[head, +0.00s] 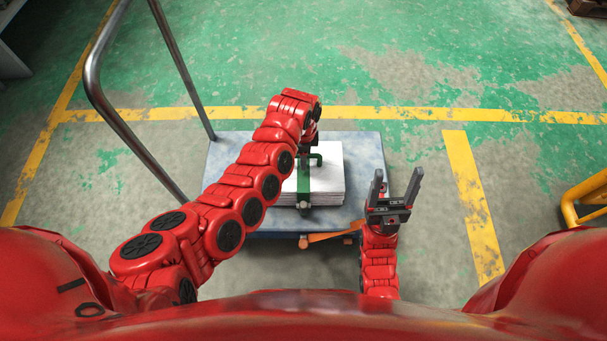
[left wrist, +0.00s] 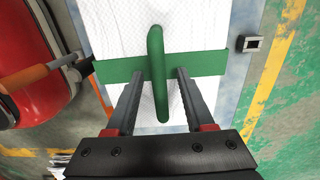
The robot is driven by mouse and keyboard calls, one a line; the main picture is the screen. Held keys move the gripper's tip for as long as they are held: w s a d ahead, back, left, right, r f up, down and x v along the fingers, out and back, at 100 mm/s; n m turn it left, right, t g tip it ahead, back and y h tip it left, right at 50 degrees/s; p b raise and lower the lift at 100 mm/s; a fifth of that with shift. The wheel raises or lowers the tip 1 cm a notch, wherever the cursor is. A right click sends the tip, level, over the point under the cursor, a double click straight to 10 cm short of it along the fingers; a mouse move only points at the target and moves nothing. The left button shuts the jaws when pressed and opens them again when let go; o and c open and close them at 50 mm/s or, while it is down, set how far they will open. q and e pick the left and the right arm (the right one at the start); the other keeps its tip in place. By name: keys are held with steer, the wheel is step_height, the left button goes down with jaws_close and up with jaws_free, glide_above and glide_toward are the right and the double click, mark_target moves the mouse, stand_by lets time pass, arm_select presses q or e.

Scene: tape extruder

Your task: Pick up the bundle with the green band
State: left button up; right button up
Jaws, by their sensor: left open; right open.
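The bundle (head: 328,183) is a stack of white sheets with a green band (head: 305,183) around it and a green handle on top. It lies on a blue cart platform. In the left wrist view the green handle (left wrist: 156,70) stands up from the band (left wrist: 210,63). My left gripper (left wrist: 160,73) is open, with one finger on each side of the handle and no visible grip on it. In the head view my left arm hides part of the bundle and most of this gripper. My right gripper (head: 397,173) is open and empty, right of the bundle, fingers pointing away from me.
The cart platform (head: 365,147) has a metal push rail (head: 118,122) on its left. An orange part (head: 330,236) shows at its near edge. A yellow rail (head: 572,205) stands at the far right. The floor beyond the cart is clear.

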arm_select(q)
steer(key=shift+f, duration=0.1)
steer(key=shift+c, duration=0.2)
jaws_close()
stand_by(1.3)
